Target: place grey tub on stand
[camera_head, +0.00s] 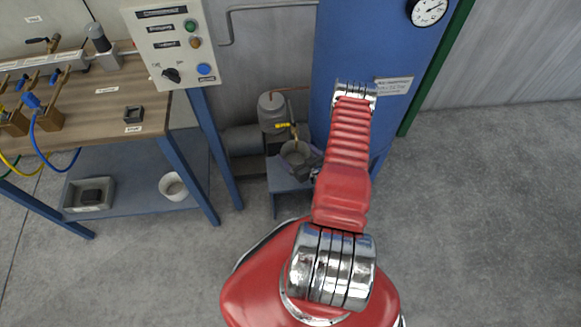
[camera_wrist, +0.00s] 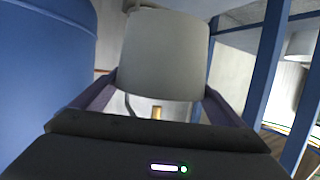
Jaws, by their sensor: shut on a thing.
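The grey tub (camera_head: 295,152) is upright at the small blue stand (camera_head: 284,183), in front of the blue tank. My gripper (camera_head: 302,166) comes in from the right and is shut on the tub. In the wrist view the tub (camera_wrist: 163,60) fills the space between the two fingers of my gripper (camera_wrist: 162,92), one finger on each side. The tub appears over the top of the stand. I cannot tell whether its base touches the stand. My arm hides part of the area to the right of the stand.
A grey pump (camera_head: 272,110) stands behind the stand. The tall blue tank (camera_head: 343,50) is close on the right. A workbench (camera_head: 100,105) is on the left, with a white tub (camera_head: 173,187) and a grey tray (camera_head: 88,208) on its lower shelf. The floor on the right is clear.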

